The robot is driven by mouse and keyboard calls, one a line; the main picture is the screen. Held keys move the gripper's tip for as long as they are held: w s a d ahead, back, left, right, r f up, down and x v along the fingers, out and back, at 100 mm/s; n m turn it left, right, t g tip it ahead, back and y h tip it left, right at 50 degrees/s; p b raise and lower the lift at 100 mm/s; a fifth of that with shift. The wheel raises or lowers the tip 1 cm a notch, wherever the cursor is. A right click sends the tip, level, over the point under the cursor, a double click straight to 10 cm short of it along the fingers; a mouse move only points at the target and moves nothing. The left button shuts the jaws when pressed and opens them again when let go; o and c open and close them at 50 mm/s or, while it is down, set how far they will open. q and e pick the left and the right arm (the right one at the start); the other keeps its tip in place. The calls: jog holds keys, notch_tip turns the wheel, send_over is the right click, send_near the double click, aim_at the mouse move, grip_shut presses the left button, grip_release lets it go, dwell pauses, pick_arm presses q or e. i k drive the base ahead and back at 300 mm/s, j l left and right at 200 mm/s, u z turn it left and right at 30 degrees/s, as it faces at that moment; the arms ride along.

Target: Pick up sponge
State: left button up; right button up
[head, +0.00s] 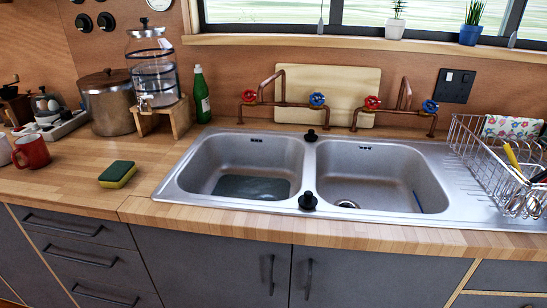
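The sponge (118,174) lies flat on the wooden counter, left of the double sink. It is yellow below with a dark green scouring side on top. Nothing touches it and it is in full view. Neither of my grippers shows in the head view.
A red mug (32,152) stands left of the sponge. A metal pot (107,102) and a glass drink dispenser (155,75) on a wooden stand are behind it. The steel sink (240,165) is to the right, with a wire dish rack (480,155) beyond. Counter around the sponge is clear.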

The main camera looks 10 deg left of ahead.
aim_at(120, 172)
jog(key=u, duration=1.25)
